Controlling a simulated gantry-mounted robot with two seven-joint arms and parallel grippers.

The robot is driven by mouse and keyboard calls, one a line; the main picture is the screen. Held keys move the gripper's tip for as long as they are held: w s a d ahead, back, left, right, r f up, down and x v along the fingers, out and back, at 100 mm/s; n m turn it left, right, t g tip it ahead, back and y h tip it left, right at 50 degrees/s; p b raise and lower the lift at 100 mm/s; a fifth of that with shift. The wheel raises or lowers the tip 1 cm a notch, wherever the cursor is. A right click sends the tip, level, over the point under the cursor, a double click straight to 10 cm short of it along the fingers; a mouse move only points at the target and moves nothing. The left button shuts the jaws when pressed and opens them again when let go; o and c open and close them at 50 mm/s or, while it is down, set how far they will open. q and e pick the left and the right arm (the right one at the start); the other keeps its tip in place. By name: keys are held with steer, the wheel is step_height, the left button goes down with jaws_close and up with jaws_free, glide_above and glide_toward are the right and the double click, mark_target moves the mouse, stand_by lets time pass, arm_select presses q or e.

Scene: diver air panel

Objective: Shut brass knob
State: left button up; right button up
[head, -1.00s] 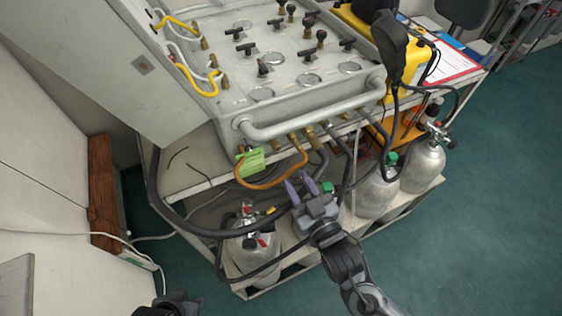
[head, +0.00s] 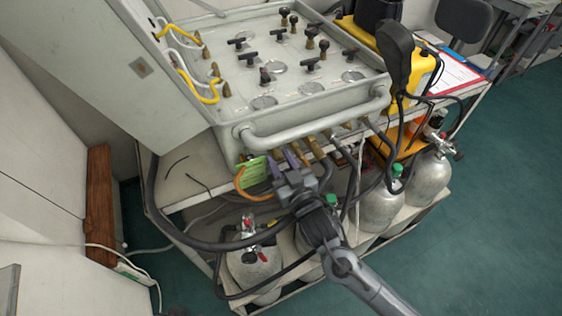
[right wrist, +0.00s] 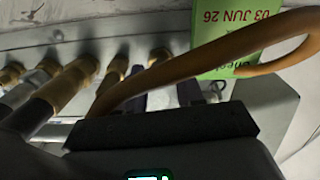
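Several brass fittings stick out in a row under the front edge of the grey panel (head: 225,135). In the right wrist view, one brass piece (right wrist: 160,56) lies just ahead of the gap between my fingers; I cannot tell if it is the knob. My right gripper (head: 284,157) is raised to this row from below. In the right wrist view its two fingers (right wrist: 163,95) stand apart, with the orange-brown hose (right wrist: 210,55) crossing close to them. No grasp shows. The knob's setting cannot be read. My left gripper is not visible.
A green dated tag (head: 252,172) hangs just left of my right gripper. Thick dark hoses with brass ends (right wrist: 65,88) crowd the other side. A handle rail (head: 315,122) runs above the fittings. Grey cylinders (head: 380,208) stand on the cart below.

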jaws_close()
stand_by(0.3)
